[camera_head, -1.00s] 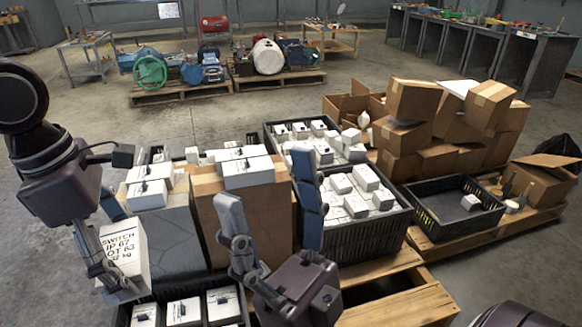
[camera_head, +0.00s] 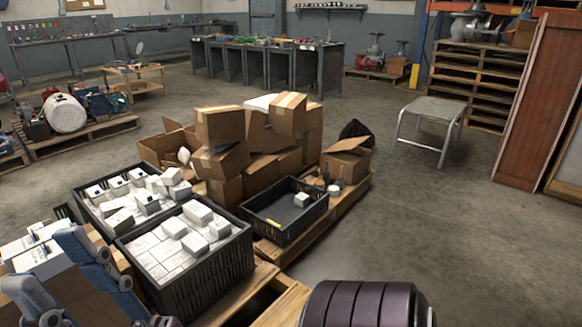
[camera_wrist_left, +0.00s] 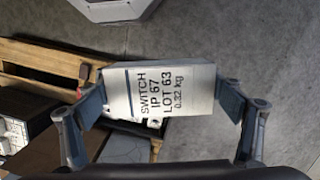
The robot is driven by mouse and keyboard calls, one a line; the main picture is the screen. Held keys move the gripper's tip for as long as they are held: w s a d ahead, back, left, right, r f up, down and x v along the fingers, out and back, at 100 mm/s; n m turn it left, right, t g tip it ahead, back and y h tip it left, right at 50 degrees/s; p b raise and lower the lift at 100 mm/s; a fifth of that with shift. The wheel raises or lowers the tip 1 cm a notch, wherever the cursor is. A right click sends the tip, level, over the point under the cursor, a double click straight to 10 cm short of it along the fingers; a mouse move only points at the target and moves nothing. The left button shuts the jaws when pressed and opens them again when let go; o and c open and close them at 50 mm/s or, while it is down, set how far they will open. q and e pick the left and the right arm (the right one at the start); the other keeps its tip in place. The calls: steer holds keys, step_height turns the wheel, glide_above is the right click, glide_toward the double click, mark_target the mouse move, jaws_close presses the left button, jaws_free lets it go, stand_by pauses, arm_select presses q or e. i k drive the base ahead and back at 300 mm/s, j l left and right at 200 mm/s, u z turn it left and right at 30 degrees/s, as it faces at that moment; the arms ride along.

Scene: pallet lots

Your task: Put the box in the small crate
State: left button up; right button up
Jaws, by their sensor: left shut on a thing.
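A white box (camera_wrist_left: 145,108) printed "SWITCH IP 67 LOT 63 0.32 kg" sits between the two fingers of my left gripper (camera_wrist_left: 160,98), which is shut on it. A small black crate (camera_head: 265,227) stands on the pallet in the head view, with one small white box (camera_head: 301,199) inside and much bare floor.
Two black crates full of white boxes, a nearer one (camera_head: 190,295) and a farther one (camera_head: 78,193), stand left of the small crate. Piled cardboard boxes (camera_head: 220,126) rise behind it. An open carton (camera_head: 346,161) is at its right.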

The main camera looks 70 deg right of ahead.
mark_target(291, 211)
steer(key=k+l, duration=0.1)
steer(key=l, duration=0.35)
steer(key=k+l+z, duration=0.1)
steer(key=l, duration=0.35)
steer(key=k+l, duration=0.15)
steer(key=l, duration=0.25)
steer(key=k+l, duration=0.1)
steer(key=l, duration=0.35)
steer(key=k+l+z, duration=0.1)
steer(key=l, duration=0.75)
steer(key=i+l+z, duration=0.1)
steer(key=l, duration=0.3)
steer(key=i+l, duration=0.15)
steer(key=l, duration=0.25)
steer(key=l+z, duration=0.1)
steer(key=l, duration=0.25)
steer(key=i+l, duration=0.15)
steer(key=l, duration=0.25)
steer(key=i+l+z, duration=0.1)
steer(key=l, duration=0.3)
steer(key=i+l, duration=0.2)
steer(key=i, duration=0.15)
steer(key=i+l+z, duration=0.1)
steer(key=i+l, duration=0.15)
steer(key=i, duration=0.15)
